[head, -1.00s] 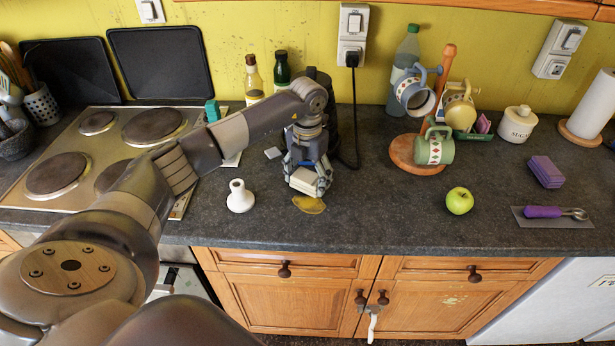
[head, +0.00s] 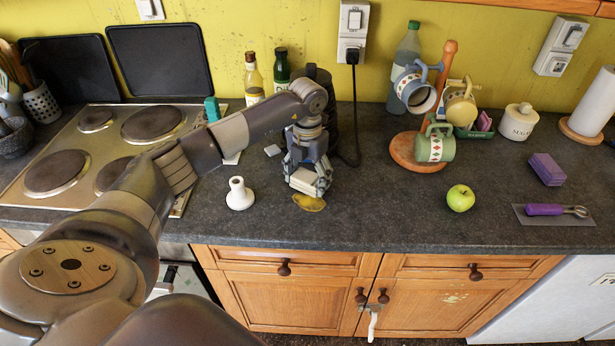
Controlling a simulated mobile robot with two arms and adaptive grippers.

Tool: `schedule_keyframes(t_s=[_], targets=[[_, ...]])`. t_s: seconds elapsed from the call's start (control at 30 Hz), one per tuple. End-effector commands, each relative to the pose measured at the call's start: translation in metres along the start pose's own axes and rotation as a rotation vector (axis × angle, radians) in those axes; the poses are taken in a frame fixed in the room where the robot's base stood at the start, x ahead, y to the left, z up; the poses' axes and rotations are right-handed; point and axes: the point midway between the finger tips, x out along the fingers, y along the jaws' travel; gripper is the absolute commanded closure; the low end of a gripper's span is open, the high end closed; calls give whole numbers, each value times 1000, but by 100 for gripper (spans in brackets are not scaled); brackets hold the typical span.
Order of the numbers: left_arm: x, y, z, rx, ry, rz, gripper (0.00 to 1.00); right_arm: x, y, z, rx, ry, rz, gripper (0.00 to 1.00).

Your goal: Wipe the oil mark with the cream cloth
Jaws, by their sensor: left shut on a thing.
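The oil mark (head: 309,203) is a yellow-brown patch on the dark worktop, left of the middle. My left gripper (head: 308,186) points down just behind it. It is shut on the cream cloth (head: 304,180), a small pale folded block between the fingers. The cloth is low over the worktop at the mark's far edge; I cannot tell whether it touches the surface. The gripper and cloth may hide the far part of the mark. My right gripper is not in view.
The hob (head: 60,205) is further left. A green apple (head: 460,198) and a mug tree (head: 405,152) are to the right. The worktop between mark and apple is clear. Bottles (head: 282,72) stand behind the arm.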

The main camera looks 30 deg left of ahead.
Motion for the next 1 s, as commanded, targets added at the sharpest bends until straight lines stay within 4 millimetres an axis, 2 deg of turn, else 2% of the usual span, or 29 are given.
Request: schedule_keyframes(t_s=[0.67, 1.0], targets=[[6, 0, 0, 0, 0, 0, 49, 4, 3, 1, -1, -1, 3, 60], [4, -12, -23, 2, 1, 1, 49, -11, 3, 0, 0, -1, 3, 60]])
